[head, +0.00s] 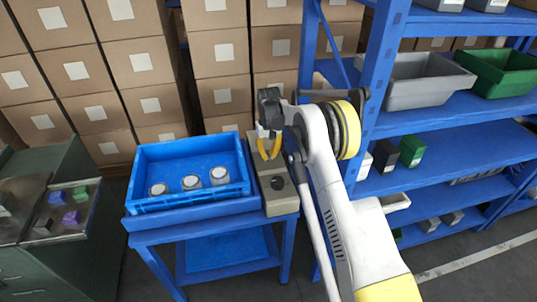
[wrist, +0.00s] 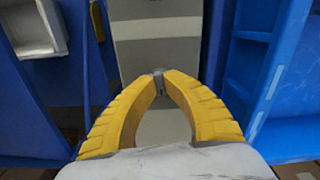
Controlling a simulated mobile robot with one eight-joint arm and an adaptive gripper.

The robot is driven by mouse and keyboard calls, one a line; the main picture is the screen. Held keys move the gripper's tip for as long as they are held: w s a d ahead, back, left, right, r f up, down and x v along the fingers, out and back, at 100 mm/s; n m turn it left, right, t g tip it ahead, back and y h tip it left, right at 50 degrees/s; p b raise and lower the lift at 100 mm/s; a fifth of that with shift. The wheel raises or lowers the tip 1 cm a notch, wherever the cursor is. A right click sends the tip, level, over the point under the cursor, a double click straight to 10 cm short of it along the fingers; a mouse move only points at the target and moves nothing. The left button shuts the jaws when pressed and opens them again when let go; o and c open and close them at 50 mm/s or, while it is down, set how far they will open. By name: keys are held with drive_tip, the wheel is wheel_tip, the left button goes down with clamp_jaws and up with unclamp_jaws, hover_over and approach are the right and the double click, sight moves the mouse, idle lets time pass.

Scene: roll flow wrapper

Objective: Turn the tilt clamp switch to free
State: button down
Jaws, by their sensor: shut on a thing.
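A grey control box (head: 283,203) stands on the blue table, right of the blue crate. A dark round knob (head: 278,183) sits on the near part of its top. My gripper (head: 268,157) is over the far part of the box, its yellow fingers pointing down. In the wrist view my gripper (wrist: 161,74) has its fingertips together on a small grey switch lever (wrist: 159,82) that stands out from the box (wrist: 158,52). The fingertips cover most of the lever. No label can be read, so its marked position cannot be told.
The blue crate (head: 165,152) holds several small round-topped grey items on the blue table (head: 205,222). A blue shelf rack (head: 440,160) with bins stands close on the right. Stacked cartons (head: 140,60) stand behind. A green cabinet (head: 45,245) is at left.

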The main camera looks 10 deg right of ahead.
sight(269, 155)
drive_tip(key=shift+n, duration=2.2)
drive_tip(key=shift+p, duration=0.3)
drive_tip(key=c, duration=1.5)
unclamp_jaws()
wheel_tip(269, 155, up, 12)
